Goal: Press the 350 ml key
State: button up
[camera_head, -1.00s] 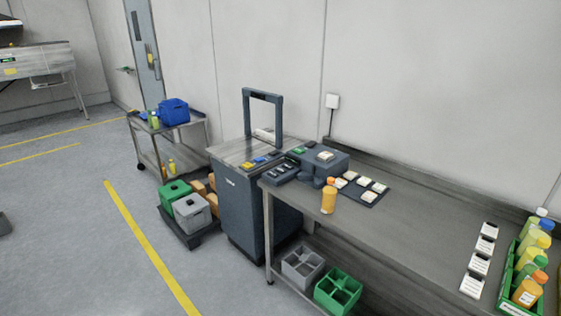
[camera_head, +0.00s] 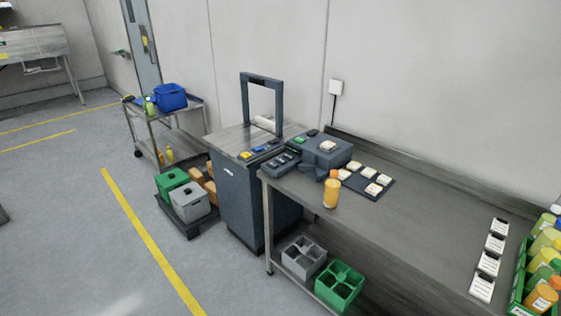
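A dark blue-grey machine (camera_head: 325,152) with a pale label on top stands at the left end of the steel bench. A dark panel with small keys (camera_head: 281,163) sits at its left. A dark mat (camera_head: 379,194) beside it holds several cream label-like blocks (camera_head: 372,188). The lettering is too small to read, so I cannot tell which key is the 350 ml one. An orange bottle (camera_head: 331,193) stands upright in front of the machine. My gripper is not in view.
The bench (camera_head: 420,234) is bare between the mat and several white cards (camera_head: 487,263). A green crate (camera_head: 519,265) of bottles is at the right. A dark cabinet with an upright frame (camera_head: 243,100) adjoins the bench on the left. Grey floor lies open in front.

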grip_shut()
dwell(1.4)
